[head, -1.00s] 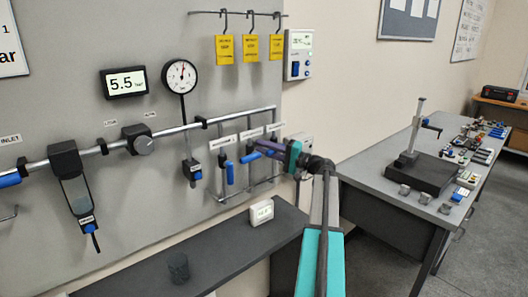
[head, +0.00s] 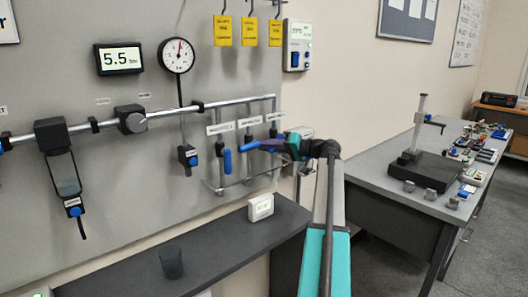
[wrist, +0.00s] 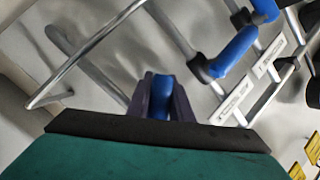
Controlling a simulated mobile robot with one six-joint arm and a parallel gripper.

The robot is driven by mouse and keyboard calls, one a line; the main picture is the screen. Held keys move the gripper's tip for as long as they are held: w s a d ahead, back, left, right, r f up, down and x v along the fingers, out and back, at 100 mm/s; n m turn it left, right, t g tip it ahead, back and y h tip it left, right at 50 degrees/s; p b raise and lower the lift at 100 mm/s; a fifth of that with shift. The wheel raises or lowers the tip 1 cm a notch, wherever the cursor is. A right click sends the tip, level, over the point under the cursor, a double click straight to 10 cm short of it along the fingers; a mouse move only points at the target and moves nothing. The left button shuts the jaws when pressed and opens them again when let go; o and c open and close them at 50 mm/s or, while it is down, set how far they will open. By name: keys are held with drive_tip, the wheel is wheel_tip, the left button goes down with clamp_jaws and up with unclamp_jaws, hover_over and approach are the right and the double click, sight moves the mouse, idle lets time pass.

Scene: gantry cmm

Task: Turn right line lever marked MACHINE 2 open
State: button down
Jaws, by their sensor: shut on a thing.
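Blue-handled valve levers hang on drop lines at the right end of the wall pipe, under white labels (head: 249,121) too blurred to read. The left lever (head: 227,160) points straight down. My gripper (head: 270,144) comes in from the right at the levers and partly hides those behind it. In the wrist view its dark fingers (wrist: 160,100) are shut on a blue lever handle (wrist: 160,83). In the head view this seems to be the middle lever, but I cannot confirm it. Another blue lever (wrist: 232,52) shows apart from the fingers in the wrist view.
A metal pipe frame (wrist: 95,45) runs close beside the fingers. A dark shelf (head: 215,243) lies below, with a small white display box (head: 260,207) on it. A gauge (head: 177,55) and a 5.5 display (head: 120,58) are on the wall. A workbench (head: 375,165) stands right.

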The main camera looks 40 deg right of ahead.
drive_tip(key=shift+d+f+n+g+b, duration=0.2)
drive_tip(key=shift+f+n+g+b, duration=0.1)
drive_tip(key=shift+n+b, duration=0.25)
drive_tip(key=c, duration=1.6)
unclamp_jaws()
drive_tip(key=shift+s, duration=0.1)
drive_tip(key=shift+r+p, duration=0.2)
drive_tip(key=shift+p, duration=0.2)
